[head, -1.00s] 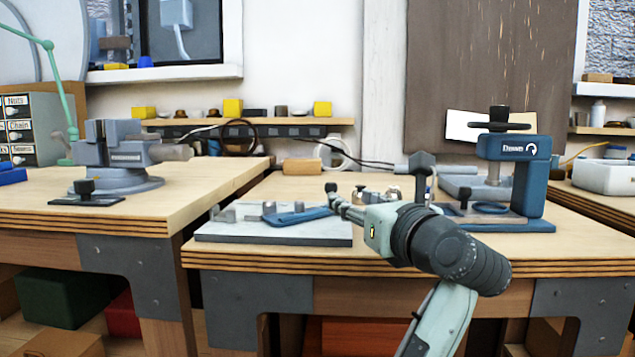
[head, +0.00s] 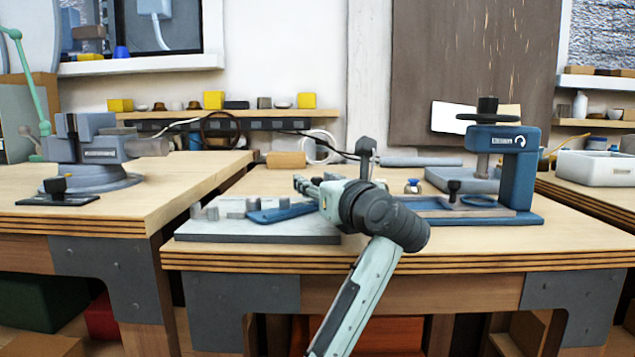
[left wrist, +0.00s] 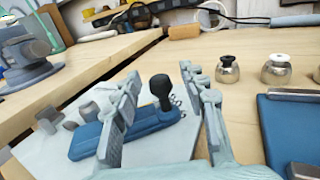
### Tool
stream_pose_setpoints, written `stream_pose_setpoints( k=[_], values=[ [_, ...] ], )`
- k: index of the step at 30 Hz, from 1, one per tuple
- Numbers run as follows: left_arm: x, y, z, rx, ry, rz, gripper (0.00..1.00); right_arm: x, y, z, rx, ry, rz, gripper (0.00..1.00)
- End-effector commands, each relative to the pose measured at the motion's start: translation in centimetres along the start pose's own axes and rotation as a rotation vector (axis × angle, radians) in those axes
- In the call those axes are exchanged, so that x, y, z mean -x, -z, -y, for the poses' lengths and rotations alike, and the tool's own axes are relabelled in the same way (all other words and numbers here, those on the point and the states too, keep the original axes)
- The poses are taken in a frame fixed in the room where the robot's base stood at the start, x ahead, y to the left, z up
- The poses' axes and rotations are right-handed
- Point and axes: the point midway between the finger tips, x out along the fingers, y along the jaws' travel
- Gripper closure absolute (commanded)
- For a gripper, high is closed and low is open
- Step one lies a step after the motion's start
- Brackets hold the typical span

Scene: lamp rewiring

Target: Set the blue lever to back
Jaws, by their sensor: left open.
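The blue lever (head: 283,212) lies across a pale grey plate (head: 250,238) on the middle bench. In the left wrist view the lever (left wrist: 90,143) is a flat blue bar with a black knob (left wrist: 160,88) standing up near its right end. My left gripper (head: 305,186) is at the lever's right end. In the left wrist view my left gripper (left wrist: 162,78) is open, with one finger on each side of the knob. I cannot tell whether a finger touches it. In the head view the gripper hides the knob. My right gripper is in neither view.
Grey posts (left wrist: 90,112) stand on the plate left of the lever. Small jars (left wrist: 228,70) stand to the right. A blue press (head: 517,165) stands further right on the bench. A grey vise (head: 90,150) is on the left bench.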

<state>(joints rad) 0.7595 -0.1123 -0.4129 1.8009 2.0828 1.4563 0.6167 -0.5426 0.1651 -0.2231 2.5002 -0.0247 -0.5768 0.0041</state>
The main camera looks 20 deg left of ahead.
Motion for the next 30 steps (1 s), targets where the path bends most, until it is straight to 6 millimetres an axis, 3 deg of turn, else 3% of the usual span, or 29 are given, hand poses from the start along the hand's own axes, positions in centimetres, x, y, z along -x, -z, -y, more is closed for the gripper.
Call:
stream_pose_setpoints(
  k=[5,15,30],
  values=[
    [0.01,0.00,0.00,0.000,0.000,0.000,0.60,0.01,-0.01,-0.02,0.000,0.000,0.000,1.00],
    [0.04,0.01,0.00,0.000,0.000,0.000,1.00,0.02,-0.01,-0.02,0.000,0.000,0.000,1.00],
    [-0.44,0.01,-0.05,0.000,0.010,-0.001,1.00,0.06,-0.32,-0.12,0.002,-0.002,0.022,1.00]
  ],
)
